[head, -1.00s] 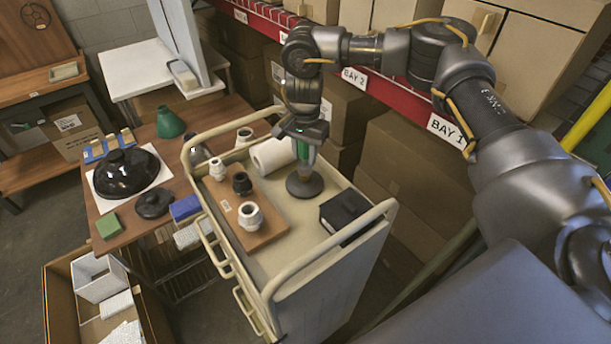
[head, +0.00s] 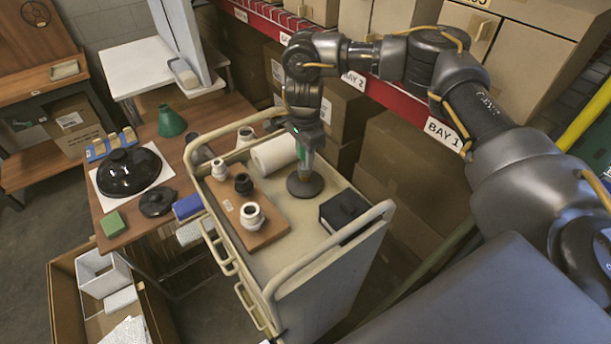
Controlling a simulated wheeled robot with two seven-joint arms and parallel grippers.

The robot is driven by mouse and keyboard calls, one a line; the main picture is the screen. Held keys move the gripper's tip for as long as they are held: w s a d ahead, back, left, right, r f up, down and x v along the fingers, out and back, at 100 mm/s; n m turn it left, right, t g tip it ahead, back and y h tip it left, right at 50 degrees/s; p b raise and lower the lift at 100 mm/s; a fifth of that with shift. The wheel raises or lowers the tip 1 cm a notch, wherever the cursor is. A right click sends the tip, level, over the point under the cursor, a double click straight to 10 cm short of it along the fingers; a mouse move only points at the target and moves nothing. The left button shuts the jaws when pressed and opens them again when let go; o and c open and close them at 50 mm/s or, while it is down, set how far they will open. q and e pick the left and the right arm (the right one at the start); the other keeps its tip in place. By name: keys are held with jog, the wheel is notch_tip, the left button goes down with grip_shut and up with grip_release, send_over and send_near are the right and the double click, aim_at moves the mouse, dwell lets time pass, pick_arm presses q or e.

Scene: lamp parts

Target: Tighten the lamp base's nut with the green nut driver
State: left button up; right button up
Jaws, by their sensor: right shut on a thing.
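The lamp base (head: 305,187) is a dark round disc lying flat on the cream cart's top. My right gripper (head: 304,143) points down above it, shut on the green nut driver (head: 304,156). The driver stands roughly upright over the middle of the base, its lower end at or just above the centre. The nut is too small and hidden to make out, so I cannot tell whether the driver sits on it. My left gripper is not in view.
The cream cart (head: 289,270) has raised rails. A brown board (head: 262,237) with several sockets, a white roll (head: 273,155) and a black box (head: 342,212) surround the base. Stacked cartons (head: 398,150) stand close behind. A wooden table (head: 180,150) with lamp parts is left.

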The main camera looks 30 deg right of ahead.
aim_at(305, 177)
jog(key=shift+a+f+b, duration=0.1)
jog(key=shift+f+b, duration=0.6)
jog(key=shift+f, duration=0.45)
dwell(1.5)
dwell(0.7)
jog(key=shift+r+m+p, duration=0.1)
jog(key=shift+m+p, duration=0.5)
jog(key=shift+m, duration=1.2)
jog(key=shift+m+p, duration=0.85)
jog(key=shift+m, duration=0.85)
